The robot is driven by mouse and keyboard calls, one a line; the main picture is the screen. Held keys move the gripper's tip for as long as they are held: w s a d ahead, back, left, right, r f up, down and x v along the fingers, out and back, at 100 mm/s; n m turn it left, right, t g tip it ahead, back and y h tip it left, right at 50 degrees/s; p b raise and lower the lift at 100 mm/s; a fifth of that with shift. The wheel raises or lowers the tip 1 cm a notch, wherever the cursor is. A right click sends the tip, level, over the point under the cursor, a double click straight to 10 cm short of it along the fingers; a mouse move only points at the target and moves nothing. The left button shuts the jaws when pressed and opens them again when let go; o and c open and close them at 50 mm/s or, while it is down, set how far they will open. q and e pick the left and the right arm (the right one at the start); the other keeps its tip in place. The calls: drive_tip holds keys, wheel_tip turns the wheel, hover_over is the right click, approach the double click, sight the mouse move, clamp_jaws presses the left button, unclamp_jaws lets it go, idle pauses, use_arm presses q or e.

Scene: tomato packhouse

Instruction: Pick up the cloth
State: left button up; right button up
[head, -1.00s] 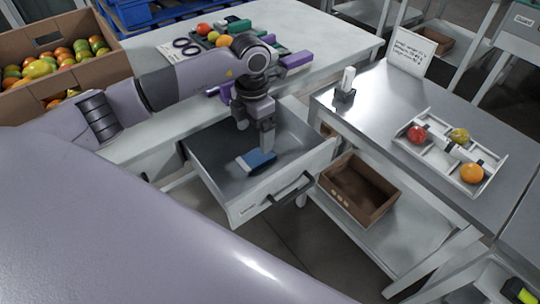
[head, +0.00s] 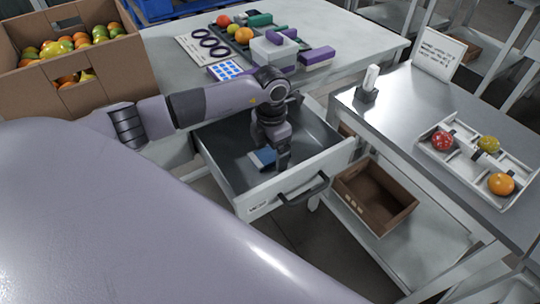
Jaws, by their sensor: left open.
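A blue cloth (head: 261,158) with a pale edge lies on the floor of the open drawer (head: 222,149). My left gripper (head: 283,166) points down into the drawer, at the cloth's right side in the head view, and hides part of the cloth. Its jaws are open. I cannot tell whether the fingertips touch the cloth or have it between them. My right gripper is not in view.
The drawer's front panel with its dark handle (head: 303,189) stands close to the gripper. A brown box (head: 372,196) sits on the lower shelf at right.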

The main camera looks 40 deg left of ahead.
sight(271, 152)
use_arm(q)
drive_tip(key=c, duration=1.1)
drive_tip(key=shift+r, duration=0.1)
drive_tip(key=shift+c, duration=0.2)
wheel_tip(271, 152, up, 20)
drive_tip(key=p, duration=0.2)
drive_tip(key=o, duration=0.5)
drive_tip(key=c, duration=0.4)
